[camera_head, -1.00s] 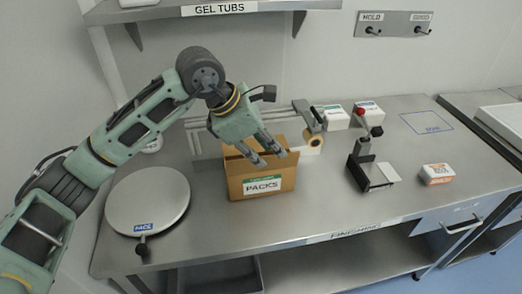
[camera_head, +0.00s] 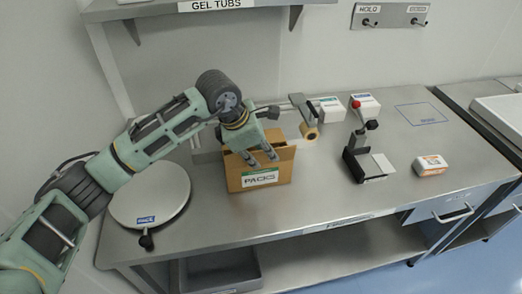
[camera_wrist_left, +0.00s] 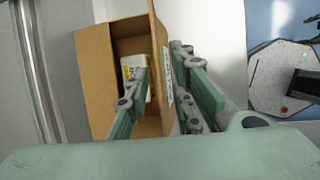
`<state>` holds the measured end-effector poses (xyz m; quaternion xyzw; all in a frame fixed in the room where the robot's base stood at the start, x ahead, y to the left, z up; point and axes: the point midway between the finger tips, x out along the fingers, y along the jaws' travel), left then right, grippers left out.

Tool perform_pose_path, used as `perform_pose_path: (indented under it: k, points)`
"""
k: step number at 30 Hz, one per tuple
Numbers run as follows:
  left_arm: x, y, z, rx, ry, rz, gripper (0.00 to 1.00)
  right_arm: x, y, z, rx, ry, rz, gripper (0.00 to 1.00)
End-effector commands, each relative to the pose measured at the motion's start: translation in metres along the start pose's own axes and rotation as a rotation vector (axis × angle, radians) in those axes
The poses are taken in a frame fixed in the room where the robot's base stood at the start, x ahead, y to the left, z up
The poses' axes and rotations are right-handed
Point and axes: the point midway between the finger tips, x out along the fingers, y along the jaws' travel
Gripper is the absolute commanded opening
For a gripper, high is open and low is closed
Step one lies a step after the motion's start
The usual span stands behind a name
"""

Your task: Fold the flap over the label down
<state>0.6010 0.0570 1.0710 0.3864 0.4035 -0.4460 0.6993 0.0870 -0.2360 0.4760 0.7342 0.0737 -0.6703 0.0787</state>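The open brown carton (camera_head: 240,172) stands on the steel bench, its white and green PACKS label (camera_head: 261,178) facing front. In the left wrist view I look down into the carton (camera_wrist_left: 93,75). A white and yellow item (camera_wrist_left: 134,68) shows inside, and the label (camera_wrist_left: 168,78) is on the right-hand side. The front panel with its flap (camera_wrist_left: 159,48) stands upright there. My left gripper (camera_head: 263,158) is over the carton's front edge, fingers apart; in the wrist view (camera_wrist_left: 165,95) one finger is over the opening and one outside the label side. Contact is unclear. My right gripper is not in view.
A round scale (camera_head: 150,196) is left of the carton. A tape roll (camera_head: 309,132) on a dispenser is close behind it, right. Bench front (camera_head: 300,208) is clear.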

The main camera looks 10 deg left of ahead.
Motion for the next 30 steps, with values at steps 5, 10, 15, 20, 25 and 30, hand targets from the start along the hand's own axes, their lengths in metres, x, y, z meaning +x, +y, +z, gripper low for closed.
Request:
perform_pose_path:
  k: [5, 10, 15, 20, 25, 30]
  points:
    - [-0.0002, 0.0, 0.0, 0.0, 0.0, 0.0, 0.11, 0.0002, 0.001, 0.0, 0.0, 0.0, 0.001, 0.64]
    - [-0.0004, 0.0, 0.0001, 0.0, 0.0, 0.0, 0.0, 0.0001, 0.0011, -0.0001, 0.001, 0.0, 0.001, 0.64]
    - [-0.0006, 0.0001, 0.0001, 0.0, 0.0, 0.0, 0.0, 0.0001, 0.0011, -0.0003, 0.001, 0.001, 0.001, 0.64]
    - [-0.0006, 0.0004, 0.0001, -0.001, 0.0, -0.002, 0.0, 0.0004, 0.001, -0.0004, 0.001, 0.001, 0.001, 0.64]
    - [-0.0005, 0.0028, 0.0001, -0.013, -0.001, -0.026, 0.0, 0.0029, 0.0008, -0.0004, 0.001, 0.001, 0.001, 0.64]
    - [0.0006, 0.008, -0.0002, -0.045, -0.001, -0.097, 0.0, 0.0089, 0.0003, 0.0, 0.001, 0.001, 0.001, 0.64]
